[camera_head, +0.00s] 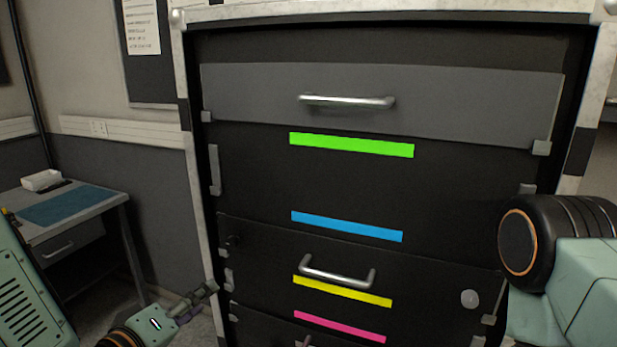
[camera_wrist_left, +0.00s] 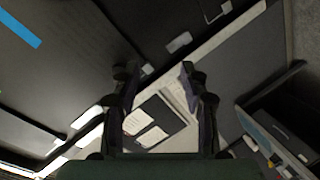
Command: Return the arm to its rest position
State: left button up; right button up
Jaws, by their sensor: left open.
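My left gripper (camera_head: 197,298) shows low in the head view, in front of the lower left edge of the dark cabinet (camera_head: 260,190). In the left wrist view my left gripper (camera_wrist_left: 158,75) has its two fingers spread apart with nothing between them. Part of my left arm (camera_head: 22,290) comes in at the lower left of the head view. Part of my right arm (camera_head: 575,270) is bent at the right edge of the head view, in front of the cabinet's right side. My right gripper is out of view.
The cabinet has a grey top drawer (camera_head: 470,105) with a metal handle and green, blue, yellow and pink strips below. A lower handle (camera_head: 338,277) sits above the yellow strip. A small desk with a blue mat (camera_head: 68,205) stands at the left. Floor shows between desk and cabinet.

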pick_arm(q)
jog(key=s+a+f+m+g+y+b, duration=0.15)
jog(key=s+f+m+g+b, duration=0.35)
jog(key=f, duration=0.6)
jog(key=s+f+g+y, duration=0.25)
jog(key=s+f, duration=0.35)
jog(key=f, duration=0.6)
jog(key=s+a+f+m+g+b, duration=0.1)
jog(key=s+f+g+b, duration=0.5)
jog(key=s+f, duration=1.2)
jog(key=s+m+b, duration=0.1)
jog(key=b, duration=0.1)
jog(key=shift+s+a+g+y+b, duration=0.15)
jog(key=shift+s+g+y+b, duration=0.05)
jog(key=shift+g+y+b, duration=0.15)
jog(key=shift+r, duration=0.1)
jog(key=shift+w, duration=0.1)
